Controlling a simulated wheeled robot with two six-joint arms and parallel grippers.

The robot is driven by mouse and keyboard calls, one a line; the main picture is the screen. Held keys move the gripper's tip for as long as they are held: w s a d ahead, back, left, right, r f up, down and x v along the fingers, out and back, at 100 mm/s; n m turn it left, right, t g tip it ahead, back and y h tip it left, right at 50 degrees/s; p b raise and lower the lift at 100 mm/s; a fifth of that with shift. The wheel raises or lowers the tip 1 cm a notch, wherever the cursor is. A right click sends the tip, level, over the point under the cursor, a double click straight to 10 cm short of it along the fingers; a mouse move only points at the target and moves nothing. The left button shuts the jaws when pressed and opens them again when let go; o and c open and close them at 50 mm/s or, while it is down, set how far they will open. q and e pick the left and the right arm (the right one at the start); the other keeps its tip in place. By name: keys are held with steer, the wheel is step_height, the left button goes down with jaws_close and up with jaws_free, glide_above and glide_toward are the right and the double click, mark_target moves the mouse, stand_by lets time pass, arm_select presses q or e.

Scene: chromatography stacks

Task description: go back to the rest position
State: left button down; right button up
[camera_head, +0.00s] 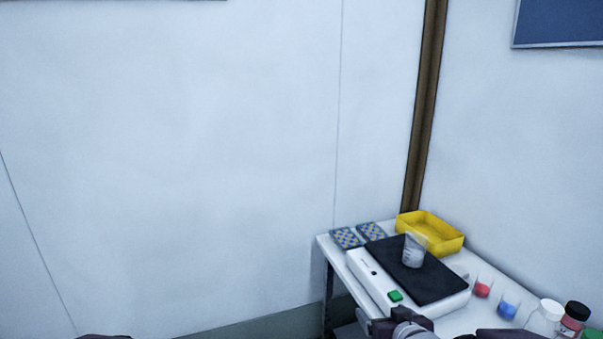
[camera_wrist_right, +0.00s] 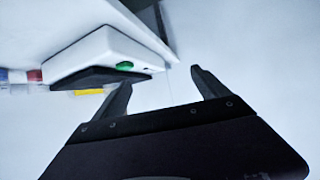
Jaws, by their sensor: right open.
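My right gripper (camera_head: 395,322) shows at the bottom edge of the head view, in front of the near side of the white table. In the right wrist view its two fingers (camera_wrist_right: 162,80) stand wide apart with nothing between them. The device with the black top (camera_head: 425,270) and green button (camera_head: 395,296) lies just beyond it, apart from the fingers. My left gripper is not in view; only a small dark part of my own body shows at the bottom left of the head view.
A clear cup (camera_head: 414,252) stands on the black top. A yellow tray (camera_head: 457,246) and two blue-yellow racks (camera_head: 345,238) sit behind. Cups with red (camera_head: 482,288) and blue (camera_head: 508,308) contents and a dark-capped bottle (camera_head: 573,320) stand at the right. The left side shows bare wall.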

steer(key=s+a+f+m+g, duration=0.1)
steer(key=s+f+g, duration=0.45)
steer(key=s, duration=0.35)
steer(key=s+f+g, duration=0.5)
steer(key=s+f, duration=0.1)
steer(key=s, duration=0.3)
step_height(320, 180, up, 14)
steer(key=s+p, duration=0.1)
steer(key=p, duration=1.3)
steer(key=shift+s+a+h, duration=0.2)
steer(key=shift+s+h, duration=0.05)
steer(key=shift+h, duration=0.05)
steer(key=shift+g, duration=0.25)
